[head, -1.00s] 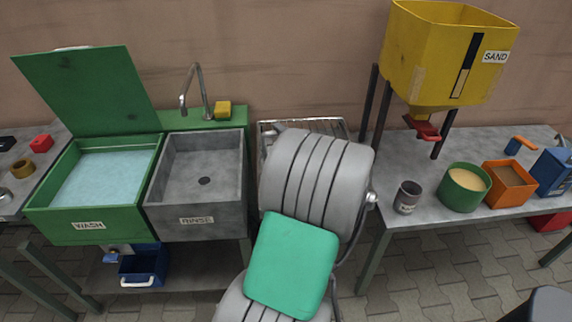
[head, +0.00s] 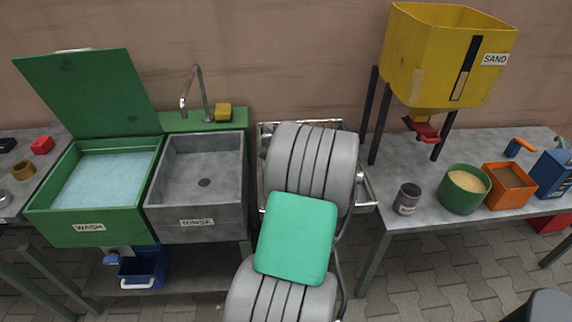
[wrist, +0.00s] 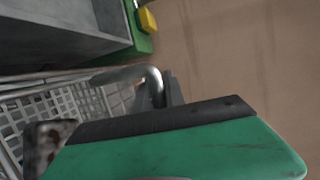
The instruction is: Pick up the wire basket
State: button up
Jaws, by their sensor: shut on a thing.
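The wire basket (wrist: 55,112) shows as a pale metal mesh at the left of the wrist view. A curved grey metal tube (wrist: 128,75), which looks like its handle, rises at its right side. My gripper (wrist: 165,92) is shut on the basket, by that tube; a dark finger part shows against it. The exact grip is largely hidden by my green wrist cover. In the head view my arm covers the gripper and most of the basket. Bright metal bars (head: 366,188) show to the right of my arm; I cannot tell whether they belong to the basket or a rack.
The grey rinse sink (head: 203,180) stands close on the left, beside the green wash basin (head: 105,185). A table (head: 408,157) on the right carries a grey cup (head: 408,198), a green pot (head: 463,189) and the yellow sand hopper (head: 447,60). The wall is behind.

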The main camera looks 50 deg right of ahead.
grip_shut()
dwell(0.8)
jog(key=s+a+r, duration=0.3)
jog(key=s+r, duration=0.3)
jog(key=s+a+r, duration=0.3)
jog(key=s+r, duration=0.3)
jog(key=r, duration=0.1)
jog(key=shift+s+a+p, duration=0.15)
jog(key=shift+a+p, duration=0.2)
jog(key=shift+a, duration=0.05)
dwell(0.9)
